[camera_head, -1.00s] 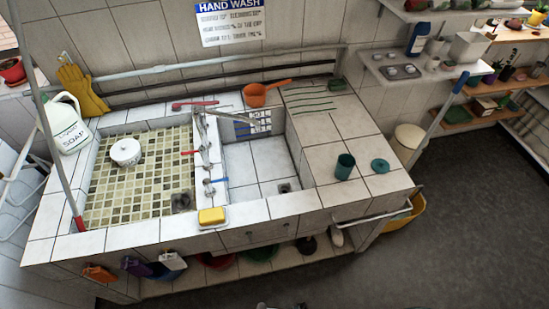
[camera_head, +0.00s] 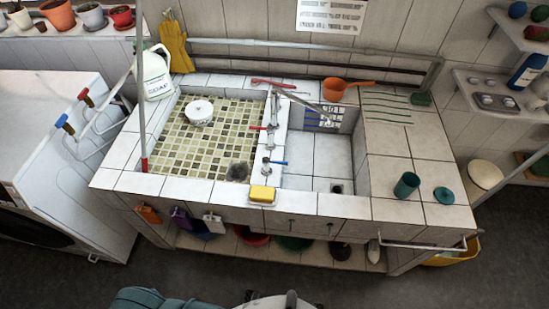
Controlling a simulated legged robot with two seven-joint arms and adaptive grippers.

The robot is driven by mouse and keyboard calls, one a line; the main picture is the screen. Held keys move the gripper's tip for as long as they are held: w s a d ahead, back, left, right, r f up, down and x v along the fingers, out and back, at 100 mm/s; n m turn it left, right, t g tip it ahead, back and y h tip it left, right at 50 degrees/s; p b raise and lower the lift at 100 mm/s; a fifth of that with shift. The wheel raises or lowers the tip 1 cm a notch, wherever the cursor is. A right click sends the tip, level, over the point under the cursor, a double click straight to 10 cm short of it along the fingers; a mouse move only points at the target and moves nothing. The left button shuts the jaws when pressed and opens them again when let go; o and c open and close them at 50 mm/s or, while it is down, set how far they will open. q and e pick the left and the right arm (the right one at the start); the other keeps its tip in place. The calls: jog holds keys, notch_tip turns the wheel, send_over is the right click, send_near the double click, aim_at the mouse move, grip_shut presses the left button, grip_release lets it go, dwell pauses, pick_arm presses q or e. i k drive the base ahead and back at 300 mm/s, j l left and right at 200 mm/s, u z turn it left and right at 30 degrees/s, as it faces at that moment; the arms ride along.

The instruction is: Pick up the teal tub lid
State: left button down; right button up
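The teal tub lid (camera_head: 443,195) is a small round disc with a raised spot in its middle. It lies flat on the white tiled counter right of the sink, close to the front right corner. The teal tub (camera_head: 406,185) stands upright just left of it, apart from it. Neither of my grippers can be made out in the head view. A grey and dark part at the bottom middle edge looks like my own body.
The sink has a mosaic basin with a white pot (camera_head: 199,112) and a plain basin. A yellow sponge (camera_head: 262,194), soap jug (camera_head: 154,74) and orange pan (camera_head: 335,89) are around it. A metal rail (camera_head: 420,247) runs below the lid's corner. Dark floor is clear in front.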

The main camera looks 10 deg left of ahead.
aim_at(445, 197)
jog(key=i+l+z, duration=0.15)
jog(key=z, duration=1.2)
jog(key=l+u, duration=0.15)
